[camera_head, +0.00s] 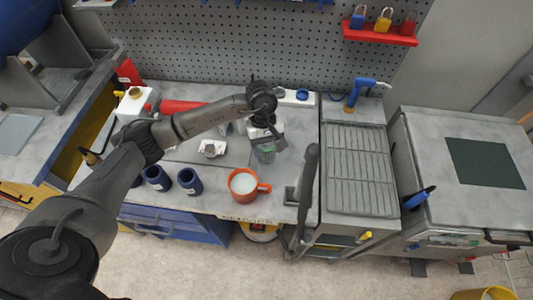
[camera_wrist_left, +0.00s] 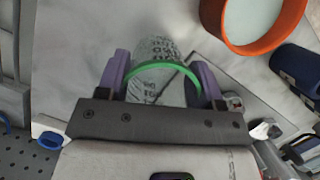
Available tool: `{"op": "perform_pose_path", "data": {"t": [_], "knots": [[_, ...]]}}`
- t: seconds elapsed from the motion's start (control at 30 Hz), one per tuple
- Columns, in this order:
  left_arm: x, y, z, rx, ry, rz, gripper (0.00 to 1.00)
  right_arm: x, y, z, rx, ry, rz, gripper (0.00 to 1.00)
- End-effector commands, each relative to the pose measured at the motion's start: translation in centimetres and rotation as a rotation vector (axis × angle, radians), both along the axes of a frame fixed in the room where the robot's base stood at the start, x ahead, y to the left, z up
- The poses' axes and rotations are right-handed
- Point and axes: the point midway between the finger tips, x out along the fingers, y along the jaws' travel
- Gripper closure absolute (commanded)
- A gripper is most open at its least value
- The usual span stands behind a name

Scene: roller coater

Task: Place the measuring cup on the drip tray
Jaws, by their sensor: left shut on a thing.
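The measuring cup (camera_wrist_left: 155,72) is clear with dark print and a green rim. It sits between the purple fingertips of my left gripper (camera_wrist_left: 160,85), which is shut on it. In the head view the cup (camera_head: 265,154) shows below my left gripper (camera_head: 265,138), over the grey workbench. I cannot tell whether its base touches the bench. The drip tray (camera_head: 358,172) is a ribbed metal tray to the right of the cup, with nothing on it. My right gripper is not in view.
An orange mug (camera_head: 240,186) with pale contents stands just in front of the cup. Dark blue cups (camera_head: 190,182) stand to its left. A dark upright handle (camera_head: 309,178) rises between cup and tray. A blue tap (camera_head: 358,92) stands behind the tray.

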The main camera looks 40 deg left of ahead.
Motion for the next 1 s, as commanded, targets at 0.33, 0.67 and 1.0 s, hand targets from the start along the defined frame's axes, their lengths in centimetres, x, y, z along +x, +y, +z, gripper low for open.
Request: {"op": "perform_pose_path", "data": {"t": [0.33,0.67,1.0], "knots": [[0.0,0.0,-2.8,-0.001,0.003,-0.001,0.62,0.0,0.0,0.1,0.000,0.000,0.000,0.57],[0.0,0.0,-4.1,0.000,0.000,-0.001,0.62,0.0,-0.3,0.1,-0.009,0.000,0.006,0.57],[0.0,0.1,-4.3,0.001,-0.001,-0.001,0.28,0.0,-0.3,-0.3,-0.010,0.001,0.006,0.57]]}}
